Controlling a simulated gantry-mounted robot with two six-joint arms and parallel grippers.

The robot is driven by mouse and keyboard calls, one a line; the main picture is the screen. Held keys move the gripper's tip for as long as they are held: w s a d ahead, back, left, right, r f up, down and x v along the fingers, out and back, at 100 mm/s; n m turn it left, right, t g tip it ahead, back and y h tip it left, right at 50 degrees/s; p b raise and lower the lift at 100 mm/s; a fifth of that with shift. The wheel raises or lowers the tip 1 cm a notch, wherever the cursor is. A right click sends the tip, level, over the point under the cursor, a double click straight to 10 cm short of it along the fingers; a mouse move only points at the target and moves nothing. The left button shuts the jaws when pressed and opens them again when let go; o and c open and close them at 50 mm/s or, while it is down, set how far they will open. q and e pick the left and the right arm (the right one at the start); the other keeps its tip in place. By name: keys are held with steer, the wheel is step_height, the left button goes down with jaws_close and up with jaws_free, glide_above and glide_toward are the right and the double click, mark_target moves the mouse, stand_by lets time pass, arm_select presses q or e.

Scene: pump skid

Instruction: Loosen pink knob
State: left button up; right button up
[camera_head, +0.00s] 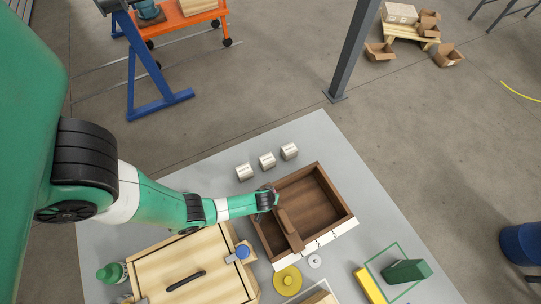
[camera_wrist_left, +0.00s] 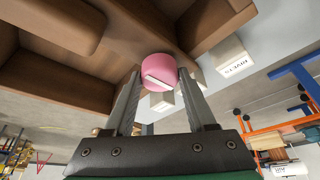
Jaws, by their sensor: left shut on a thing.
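The pink knob (camera_wrist_left: 158,68) is round, with a white bar mark across its face. It sits against the brown wooden box, which shows in the head view (camera_head: 328,184) and in the left wrist view (camera_wrist_left: 98,62). My left gripper (camera_wrist_left: 160,80) has its two fingers on either side of the knob and is shut on it. In the head view my left gripper (camera_head: 270,196) is at the box's left side, and the knob is hidden there. My right gripper is in neither view.
Several small white labelled blocks, one of them at the middle (camera_head: 267,160), stand behind the box. A pale wooden case (camera_head: 190,270) with a black handle lies in front. A yellow disc (camera_head: 287,280) and a green block (camera_head: 406,271) lie on the grey table (camera_head: 330,130).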

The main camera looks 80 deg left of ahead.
arm_select(q)
steer(key=shift+s, duration=0.1)
stand_by(0.3)
steer(key=o, duration=1.4)
steer(key=shift+c, duration=0.2)
steer(key=shift+r, duration=0.1)
steer(key=p+v, duration=1.1)
steer(key=shift+r, duration=0.25)
steer(key=shift+d, duration=0.1)
